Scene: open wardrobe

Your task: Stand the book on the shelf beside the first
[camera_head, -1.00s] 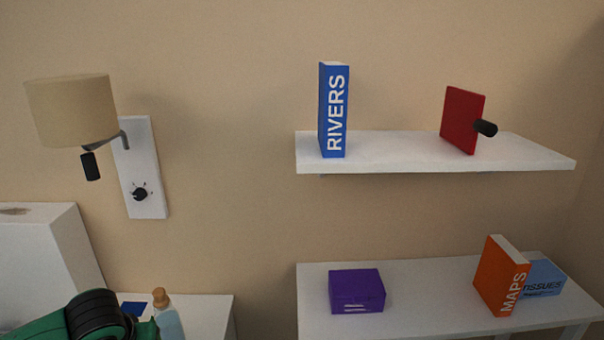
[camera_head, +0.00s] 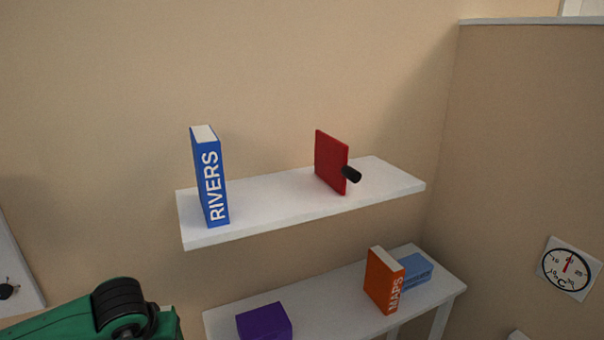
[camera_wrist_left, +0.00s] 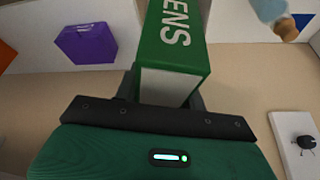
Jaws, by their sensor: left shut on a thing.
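The wrist view shows a green book (camera_wrist_left: 172,50) with white letters "ENS" on its spine. My left gripper (camera_wrist_left: 165,95) is shut on it, with dark fingers on both sides of its near end. In the head view only part of my green left arm shows at the lower left; the held book is out of that view. A blue book "RIVERS" (camera_head: 210,178) stands upright near the left end of the white upper shelf (camera_head: 270,197). A red plate (camera_head: 330,162) with a black knob stands further right on that shelf. My right gripper is not in view.
The upper shelf is clear between the blue book and red plate. On the lower white table (camera_head: 335,290) are a purple box (camera_head: 264,323), an orange book "MAPS" (camera_head: 383,280) and a blue tissue box (camera_head: 416,272). A side wall with a dial (camera_head: 567,268) stands at right.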

